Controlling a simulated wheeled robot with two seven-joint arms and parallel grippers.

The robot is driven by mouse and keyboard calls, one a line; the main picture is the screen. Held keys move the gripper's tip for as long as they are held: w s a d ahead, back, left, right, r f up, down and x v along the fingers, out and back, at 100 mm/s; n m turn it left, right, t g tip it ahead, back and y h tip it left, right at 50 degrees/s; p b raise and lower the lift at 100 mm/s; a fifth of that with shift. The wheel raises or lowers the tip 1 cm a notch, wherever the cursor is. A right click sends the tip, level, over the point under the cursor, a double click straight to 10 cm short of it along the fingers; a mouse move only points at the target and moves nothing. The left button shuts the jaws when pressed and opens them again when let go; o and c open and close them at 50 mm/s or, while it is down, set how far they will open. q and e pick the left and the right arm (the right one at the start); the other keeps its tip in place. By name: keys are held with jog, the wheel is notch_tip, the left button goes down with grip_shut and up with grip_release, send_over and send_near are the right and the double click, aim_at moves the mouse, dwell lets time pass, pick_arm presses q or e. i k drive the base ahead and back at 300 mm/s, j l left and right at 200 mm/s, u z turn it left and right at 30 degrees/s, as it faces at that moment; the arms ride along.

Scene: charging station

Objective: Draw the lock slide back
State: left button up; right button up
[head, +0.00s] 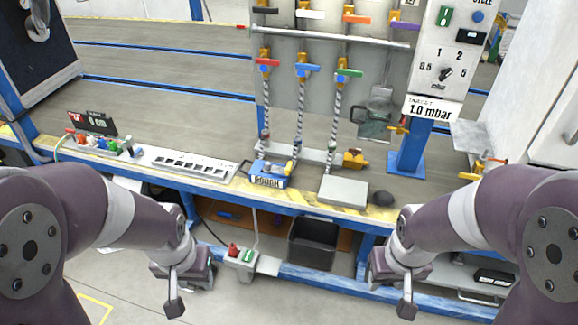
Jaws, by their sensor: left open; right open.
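I cannot tell for certain which part is the lock slide. A small brass fitting with an orange handle (400,127) sits beside the blue post on the right. Another brass fitting (354,159) sits on the bench at the end of a grey bar. A third brass and orange piece (483,169) is at the right, by the white cabinet. My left gripper (178,292) is open and empty, low in front of the bench. My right gripper (402,292) is open and empty, also low in front of the bench. Both are apart from all fittings.
The bench (150,100) has a blue front rail. A panel with hoses (300,110) and coloured valves stands at its back. A dial box (445,70) tops the blue post (405,155).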

aim_at(287, 171)
jog(key=i+l+u, duration=0.1)
jog(key=i, duration=0.4)
jog(key=i+l, duration=0.2)
jog(key=i, duration=0.25)
jog(key=i+l+u, duration=0.15)
jog(key=i, duration=0.35)
